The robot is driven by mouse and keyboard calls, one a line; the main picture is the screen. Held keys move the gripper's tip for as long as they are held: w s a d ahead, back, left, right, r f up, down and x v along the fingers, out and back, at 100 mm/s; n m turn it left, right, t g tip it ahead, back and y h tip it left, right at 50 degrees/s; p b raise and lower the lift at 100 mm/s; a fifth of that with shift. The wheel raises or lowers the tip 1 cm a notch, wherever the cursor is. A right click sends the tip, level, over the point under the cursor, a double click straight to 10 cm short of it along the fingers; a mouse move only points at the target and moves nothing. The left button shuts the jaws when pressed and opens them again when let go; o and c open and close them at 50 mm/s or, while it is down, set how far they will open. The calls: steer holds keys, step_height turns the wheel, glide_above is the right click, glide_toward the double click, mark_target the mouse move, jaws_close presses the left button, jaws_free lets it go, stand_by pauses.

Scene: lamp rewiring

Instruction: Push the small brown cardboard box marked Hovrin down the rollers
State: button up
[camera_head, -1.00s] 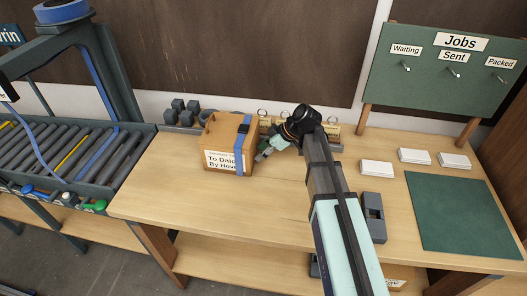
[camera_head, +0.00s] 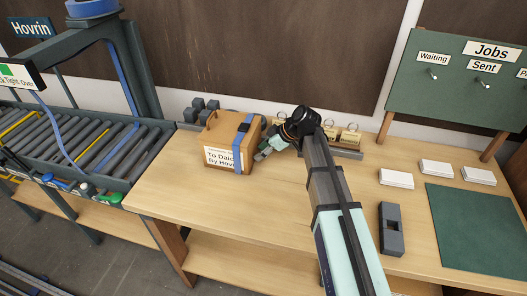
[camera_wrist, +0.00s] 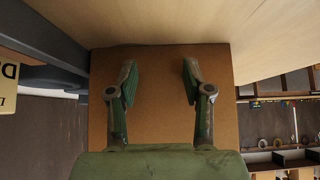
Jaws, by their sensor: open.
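The small brown cardboard box (camera_head: 221,148) stands on the wooden bench near its left end. A blue strap (camera_head: 243,150) runs over it, and a white label on its front reads "To Daid... By Hov...", partly legible. My gripper (camera_head: 264,150) is at the box's right side. In the wrist view my gripper (camera_wrist: 158,75) has its two fingers apart, with the box's plain brown side (camera_wrist: 158,110) filling the space behind them. I cannot tell whether the fingertips touch it. The rollers (camera_head: 75,140) lie to the left of the bench, under a dark frame with a "Hovrin" sign (camera_head: 31,27).
Grey blocks (camera_head: 200,108) stand behind the box. A grey block with a recess (camera_head: 391,229), white card stacks (camera_head: 396,178) and a green mat (camera_head: 475,225) lie to the right. The bench front is clear. A jobs board (camera_head: 460,80) stands at the back right.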

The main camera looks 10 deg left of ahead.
steer(key=shift+w+a+b, duration=0.15)
steer(key=shift+a+b, duration=0.05)
steer(key=shift+a, duration=0.85)
steer(key=shift+w+a+b, duration=0.15)
steer(key=shift+w+a, duration=0.05)
steer(key=shift+a, duration=0.9)
steer(key=shift+w+a+b, duration=0.15)
steer(key=shift+a+b, duration=0.05)
steer(key=shift+a, duration=0.85)
steer(key=shift+w+a+b, duration=0.25)
steer(key=shift+a+b, duration=0.05)
steer(key=shift+a, duration=1.3)
steer(key=shift+w+a+b, duration=0.2)
steer(key=shift+a+b, duration=0.05)
steer(key=shift+a, duration=1.35)
steer(key=shift+w+a+b, duration=0.15)
steer(key=shift+a+b, duration=0.05)
steer(key=shift+a, duration=0.85)
steer(key=shift+w+a+b, duration=0.15)
steer(key=shift+w+a, duration=0.05)
steer(key=shift+a, duration=0.85)
steer(key=shift+w+a+b, duration=0.15)
steer(key=shift+a+b, duration=0.05)
steer(key=shift+a, duration=0.95)
steer(key=shift+a+b, duration=0.4)
steer(key=shift+a, duration=3)
